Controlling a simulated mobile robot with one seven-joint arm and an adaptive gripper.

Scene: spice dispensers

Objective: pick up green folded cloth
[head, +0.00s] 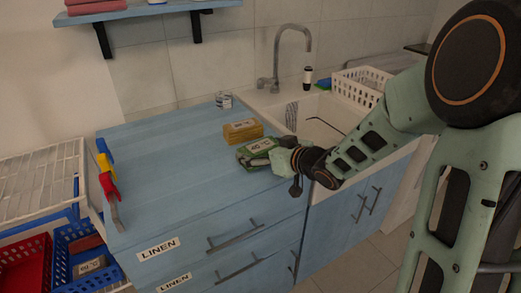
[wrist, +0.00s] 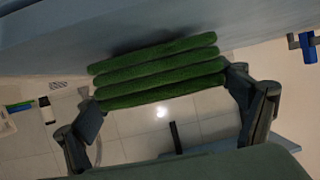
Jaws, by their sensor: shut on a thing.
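The green folded cloth (head: 255,151) is at the right side of the blue countertop, just in front of a yellow folded cloth (head: 243,131). A white label shows on its top. In the wrist view the green cloth (wrist: 160,72) shows as stacked folded layers between the two fingers. My gripper (head: 272,160) reaches in from the right and is shut on the green cloth. In the wrist view my gripper's fingers (wrist: 165,115) are at the two ends of the cloth. Whether the cloth touches the counter is hard to tell.
A sink (head: 310,118) with a tall faucet (head: 275,60) lies to the right, with a white dish rack (head: 362,85) behind it. A small can (head: 224,100) stands at the back. The counter's left half (head: 165,170) is clear.

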